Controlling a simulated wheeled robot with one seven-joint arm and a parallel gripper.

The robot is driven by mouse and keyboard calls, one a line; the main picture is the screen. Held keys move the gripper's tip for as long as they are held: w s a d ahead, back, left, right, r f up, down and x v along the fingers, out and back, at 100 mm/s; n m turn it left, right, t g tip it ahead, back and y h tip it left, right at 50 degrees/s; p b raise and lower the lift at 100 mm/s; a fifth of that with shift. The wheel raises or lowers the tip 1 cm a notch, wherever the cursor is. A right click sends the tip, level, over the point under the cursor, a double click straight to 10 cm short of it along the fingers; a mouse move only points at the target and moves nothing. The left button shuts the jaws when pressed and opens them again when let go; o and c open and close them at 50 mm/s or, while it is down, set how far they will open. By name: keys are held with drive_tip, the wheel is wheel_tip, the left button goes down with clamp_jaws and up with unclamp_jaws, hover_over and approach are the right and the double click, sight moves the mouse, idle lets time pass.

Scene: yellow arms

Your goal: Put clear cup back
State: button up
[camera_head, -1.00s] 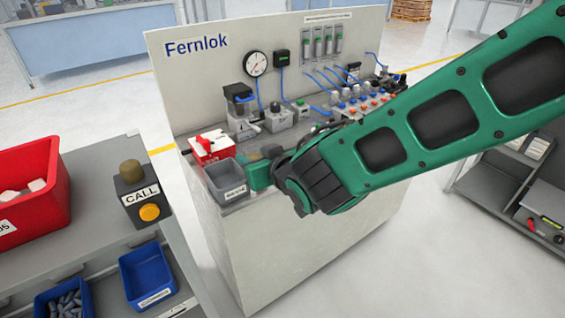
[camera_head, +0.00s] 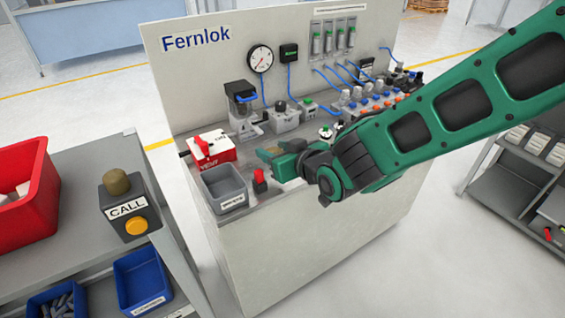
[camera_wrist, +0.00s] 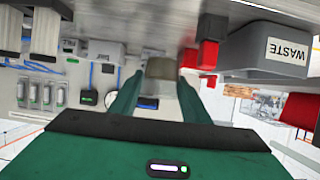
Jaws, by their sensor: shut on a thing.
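My gripper (camera_head: 270,154) is above the bench top of the Fernlok stand, right of the grey waste bin. In the wrist view its two green fingers (camera_wrist: 158,88) are shut on a translucent, tan-grey cup (camera_wrist: 158,67), which I take to be the clear cup. In the head view only a small tan bit of it (camera_head: 265,155) shows at the fingertips. A unit with a dark top and a blue band (camera_head: 241,98) stands behind and left of my gripper, apart from it. Whether the cup touches the bench is unclear.
The grey waste bin (camera_head: 226,204) and a red knob (camera_head: 260,176) are close to my gripper at the bench's front edge. A red-and-white box (camera_head: 211,149) stands behind the bin. Valves with blue tubes (camera_head: 352,102) fill the right back.

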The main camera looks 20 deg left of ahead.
drive_tip(key=shift+w+d+f, duration=0.65)
drive_tip(key=shift+w+f, duration=0.05)
drive_tip(key=shift+w, duration=0.15)
drive_tip(key=shift+f, duration=2)
drive_tip(key=o, duration=1)
